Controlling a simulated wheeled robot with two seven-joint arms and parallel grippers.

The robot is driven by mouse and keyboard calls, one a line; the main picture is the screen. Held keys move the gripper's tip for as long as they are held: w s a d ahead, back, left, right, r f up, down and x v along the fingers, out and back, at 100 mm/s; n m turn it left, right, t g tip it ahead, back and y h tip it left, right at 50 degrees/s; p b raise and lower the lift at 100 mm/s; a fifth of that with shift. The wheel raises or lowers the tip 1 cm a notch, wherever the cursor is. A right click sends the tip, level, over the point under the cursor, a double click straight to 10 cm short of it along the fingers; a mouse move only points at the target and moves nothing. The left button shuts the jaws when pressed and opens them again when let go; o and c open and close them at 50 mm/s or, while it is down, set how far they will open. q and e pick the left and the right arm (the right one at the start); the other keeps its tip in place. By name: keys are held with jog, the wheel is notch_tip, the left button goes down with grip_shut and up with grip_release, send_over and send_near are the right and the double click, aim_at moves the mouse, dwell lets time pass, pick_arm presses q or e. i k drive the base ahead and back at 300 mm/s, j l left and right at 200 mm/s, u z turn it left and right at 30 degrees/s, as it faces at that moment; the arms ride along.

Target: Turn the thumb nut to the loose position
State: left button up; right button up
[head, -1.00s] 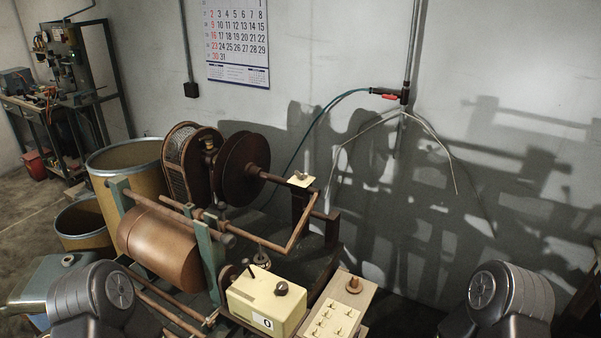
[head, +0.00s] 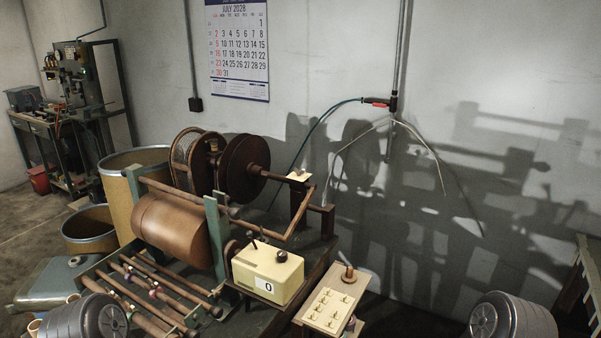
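A winding machine stands on a bench, with a brown drum (head: 170,228) and a large dark red-brown disc (head: 243,168) on a shaft. A small cream plate (head: 299,175) sits on the bent arm right of the disc, with a small fitting on it that may be the thumb nut. It is too small to tell its position. A cream box (head: 268,272) with a dark knob (head: 281,256) and a "0" label stands in front. Neither gripper is in view; only rounded dark parts of my arms show at the bottom edge.
A cream panel with several small switches (head: 328,309) stands right of the box. Several rods (head: 160,290) lie at the front left. Tan bins (head: 88,228) stand left of the machine. A hose (head: 318,128) and thin cables hang on the wall behind.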

aim_at(295, 170)
jog(key=i+l+z, duration=0.3)
jog(key=z, duration=0.15)
jog(key=i+l+z, duration=0.15)
jog(key=i+z, duration=0.3)
jog(key=i+l+z, duration=0.15)
jog(key=i, duration=0.25)
jog(key=i+l+z, duration=0.15)
jog(key=i, duration=0.25)
jog(key=i+u, duration=0.85)
jog(key=u, duration=0.15)
jog(key=i+l+u, duration=0.3)
jog(key=u, duration=0.2)
jog(key=i, duration=0.1)
